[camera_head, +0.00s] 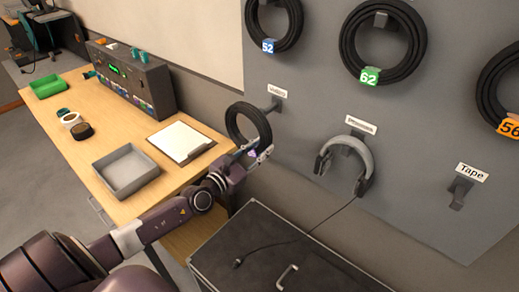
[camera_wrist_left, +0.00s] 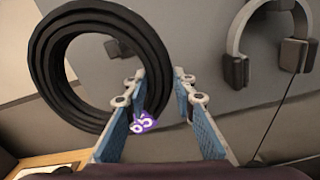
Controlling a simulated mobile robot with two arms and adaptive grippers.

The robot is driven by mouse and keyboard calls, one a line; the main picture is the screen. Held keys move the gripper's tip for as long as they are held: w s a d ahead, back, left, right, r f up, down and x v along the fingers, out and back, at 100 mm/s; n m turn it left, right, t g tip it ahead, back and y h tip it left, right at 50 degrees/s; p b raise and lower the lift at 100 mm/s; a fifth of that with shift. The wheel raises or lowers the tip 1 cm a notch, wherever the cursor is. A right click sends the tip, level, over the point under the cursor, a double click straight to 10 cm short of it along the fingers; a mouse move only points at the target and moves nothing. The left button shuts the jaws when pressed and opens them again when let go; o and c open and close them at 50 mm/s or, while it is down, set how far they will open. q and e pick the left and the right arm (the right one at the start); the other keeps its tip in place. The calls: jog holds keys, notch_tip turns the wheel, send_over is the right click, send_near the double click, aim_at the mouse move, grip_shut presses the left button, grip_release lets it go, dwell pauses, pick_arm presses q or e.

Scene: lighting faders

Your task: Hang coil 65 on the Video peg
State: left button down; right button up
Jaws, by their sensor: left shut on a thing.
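Coil 65 is a black cable ring with a purple tag. It hangs upright from my left gripper in the head view (camera_head: 248,126) and fills the upper left of the left wrist view (camera_wrist_left: 50,75). My left gripper (camera_head: 257,155) is shut on its lower part by the tag; its fingers also show in the left wrist view (camera_wrist_left: 160,90). The Video peg (camera_head: 273,104), under the "Video" label (camera_head: 278,91), is right beside the coil's upper right edge. In the left wrist view the peg (camera_wrist_left: 118,48) shows within the ring's opening; I cannot tell whether it passes through.
Coil 52 (camera_head: 273,46), coil 62 (camera_head: 350,45) and coil 56 (camera_head: 487,90) hang on the grey board. Headphones (camera_head: 366,155) hang right of the Video peg. The Tape peg (camera_head: 460,191) is empty. A dark case (camera_head: 270,250) stands below; a wooden table (camera_head: 105,195) is left.

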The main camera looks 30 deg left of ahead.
pick_arm(q)
jog(key=shift+w+d+b, duration=0.2)
jog(key=shift+w+b, duration=0.1)
jog(key=shift+w, duration=1.1)
jog(key=shift+w+d+b, duration=0.2)
jog(key=shift+w+b, duration=0.05)
jog(key=shift+w, duration=1.1)
jog(key=w+b, duration=0.1)
jog(key=w, duration=0.1)
jog(key=w+b, duration=0.1)
jog(key=w, duration=0.1)
jog(key=w+d+b, duration=0.1)
jog(key=w, duration=0.1)
jog(key=shift+w+f, duration=0.15)
jog(key=shift+f, duration=0.15)
jog(key=shift+a+f+b, duration=0.1)
jog(key=shift+f+b, duration=0.6)
jog(key=shift+f, duration=0.15)
pick_arm(e)
jog(key=shift+d+f, duration=0.15)
jog(key=shift+f, duration=1.25)
jog(key=shift+d+f, duration=0.15)
jog(key=shift+f, duration=1.25)
